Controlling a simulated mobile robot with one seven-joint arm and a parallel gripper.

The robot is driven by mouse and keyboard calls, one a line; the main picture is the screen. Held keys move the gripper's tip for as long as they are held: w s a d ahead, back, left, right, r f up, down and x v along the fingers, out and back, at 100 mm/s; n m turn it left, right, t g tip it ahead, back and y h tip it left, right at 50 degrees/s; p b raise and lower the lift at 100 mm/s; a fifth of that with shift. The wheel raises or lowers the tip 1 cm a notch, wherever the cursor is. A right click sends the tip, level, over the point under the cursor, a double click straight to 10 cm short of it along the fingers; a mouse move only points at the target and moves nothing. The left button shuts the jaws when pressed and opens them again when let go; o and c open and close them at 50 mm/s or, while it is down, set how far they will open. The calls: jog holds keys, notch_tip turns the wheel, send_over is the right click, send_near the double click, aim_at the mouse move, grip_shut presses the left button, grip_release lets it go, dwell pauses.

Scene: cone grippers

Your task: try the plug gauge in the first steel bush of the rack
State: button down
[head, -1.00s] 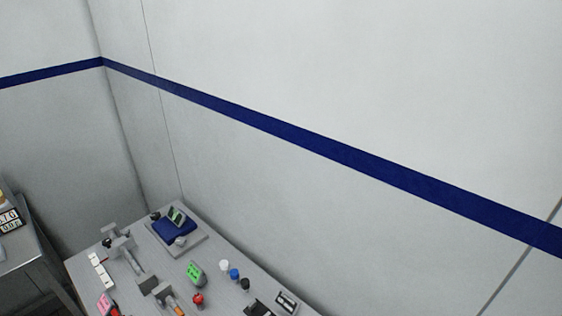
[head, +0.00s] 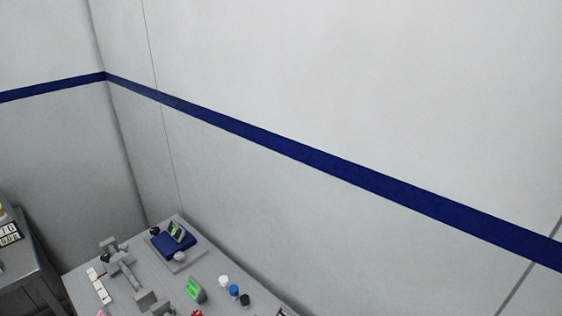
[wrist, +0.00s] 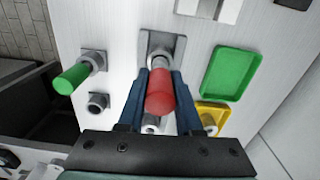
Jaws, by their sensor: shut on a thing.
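In the wrist view my gripper (wrist: 161,75) is shut on a red cylindrical handle (wrist: 160,98), its blue fingers on either side. A steel part at the handle's far end meets a grey steel block (wrist: 154,40); how deep it sits is hidden. A green handle (wrist: 75,78) stands tilted in another steel block to the left. Which handle the task calls the plug gauge is not marked. A dark-bored steel bush (wrist: 98,102) sits below the green one. A pale ring-shaped end (wrist: 150,124) shows under my gripper. My gripper is not in the head view.
A green tray (wrist: 231,73) and a yellow tray (wrist: 224,107) lie right of my gripper.

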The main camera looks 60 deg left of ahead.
jog(key=shift+f+b, duration=1.2)
jog(key=shift+f, duration=0.5)
jog(key=shift+r, duration=0.2)
dwell(0.8)
jog(key=shift+r+p, duration=1.75)
jog(key=shift+p, duration=0.35)
jog(key=shift+r, duration=0.2)
jog(key=shift+r+p, duration=2.45)
jog(key=shift+p, duration=0.15)
